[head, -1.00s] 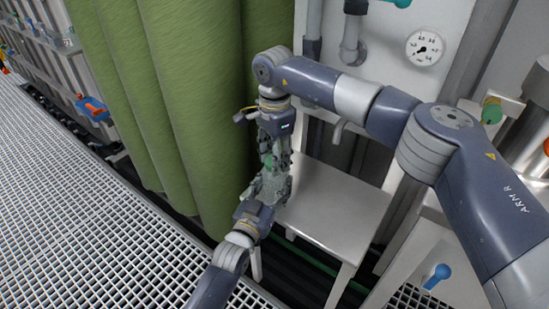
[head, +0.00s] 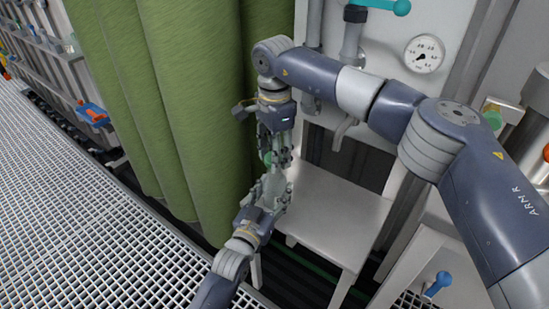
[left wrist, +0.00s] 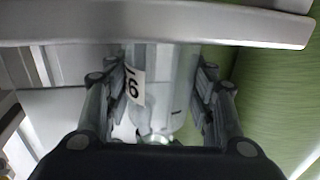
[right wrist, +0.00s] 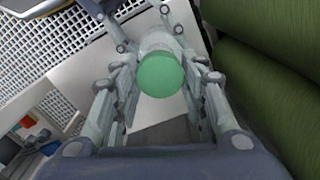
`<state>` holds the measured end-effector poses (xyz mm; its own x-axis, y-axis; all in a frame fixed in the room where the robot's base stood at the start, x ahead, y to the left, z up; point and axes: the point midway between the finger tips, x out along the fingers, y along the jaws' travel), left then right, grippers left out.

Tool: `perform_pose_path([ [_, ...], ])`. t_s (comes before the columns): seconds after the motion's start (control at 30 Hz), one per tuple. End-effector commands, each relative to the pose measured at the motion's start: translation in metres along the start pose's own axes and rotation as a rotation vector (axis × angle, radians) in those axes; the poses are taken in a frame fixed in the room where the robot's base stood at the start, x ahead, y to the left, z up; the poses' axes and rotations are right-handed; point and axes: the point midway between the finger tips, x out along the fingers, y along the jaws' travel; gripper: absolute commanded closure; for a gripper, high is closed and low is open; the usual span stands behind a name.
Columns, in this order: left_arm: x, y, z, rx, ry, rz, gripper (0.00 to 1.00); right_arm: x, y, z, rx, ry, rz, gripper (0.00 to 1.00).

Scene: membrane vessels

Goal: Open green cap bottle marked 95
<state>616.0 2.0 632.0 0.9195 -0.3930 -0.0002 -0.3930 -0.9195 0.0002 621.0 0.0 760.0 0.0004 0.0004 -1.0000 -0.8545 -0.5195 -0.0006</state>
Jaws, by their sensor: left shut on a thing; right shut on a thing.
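The bottle is clear and upright between my two grippers, with a green cap (right wrist: 160,74). The left wrist view shows the clear bottle body (left wrist: 160,95) with a white label (left wrist: 135,85); only part of its number shows, so I cannot read 95. My left gripper (head: 272,188), the lower one, is shut around the bottle body. My right gripper (head: 269,155) is above it, pointing down, shut on the green cap between its fingers. In the head view the fingers hide most of the bottle.
A pale bench (head: 335,215) stands just behind and right of the grippers. Tall green membrane cylinders (head: 165,110) rise close at the left. A pressure gauge (head: 424,53) and a teal valve handle (head: 400,7) are at the back. White grating (head: 80,220) covers the floor at left.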

Motion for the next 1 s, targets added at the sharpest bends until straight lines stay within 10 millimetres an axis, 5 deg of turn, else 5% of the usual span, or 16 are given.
perform_pose_path([
  [0.13, 0.000, 0.000, 0.001, 0.000, -0.001, 0.000, 1.00, -0.019, -0.001, 0.000, 0.000, 0.002, -0.002, 0.89],
  [0.37, 0.000, 0.000, 0.000, 0.000, -0.001, 0.000, 1.00, -0.022, 0.000, 0.000, 0.000, 0.001, 0.001, 0.89],
  [0.4, 0.000, 0.000, 0.000, 0.000, -0.001, 0.000, 0.45, -0.022, 0.000, 0.000, 0.000, 0.001, 0.001, 0.89],
  [0.5, 0.000, 0.000, 0.000, 0.000, -0.001, 0.000, 0.26, -0.022, 0.000, 0.000, 0.000, 0.001, 0.001, 0.89],
  [1.0, -0.013, 0.000, 0.002, 0.000, -0.002, 0.000, 0.26, -0.022, 0.000, 0.000, 0.000, 0.001, 0.000, 0.89],
])
